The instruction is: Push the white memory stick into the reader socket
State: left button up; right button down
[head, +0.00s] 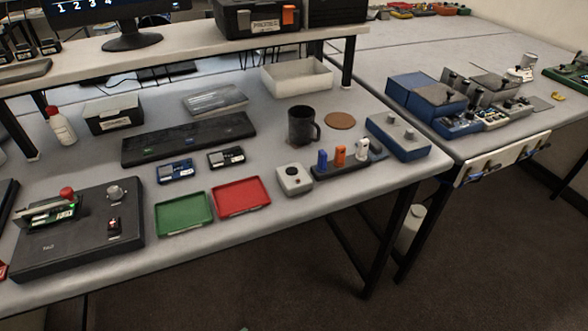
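A white memory stick (362,148) stands upright at the right end of a dark rack (350,168) near the table's front right. An orange stick (340,155) and a blue stick (322,159) stand to its left in the same rack. A small light grey box (294,180) with a dark round spot on top sits just left of the rack. I cannot tell whether that spot is the reader socket. Neither of my grippers is in view.
A red tray (242,197) and a green tray (184,212) lie to the left. A dark test unit (80,240) sits at the far left.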

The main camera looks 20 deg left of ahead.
aim_at(363, 145)
jog(key=i+l, duration=0.15)
jog(key=l, duration=0.2)
jog(key=i+l, duration=0.2)
jog(key=l, duration=0.15)
jog(key=i+l, duration=0.15)
jog(key=l, duration=0.25)
jog(key=i+l, duration=0.15)
jog(key=l, duration=0.2)
jog(key=u, duration=1.2)
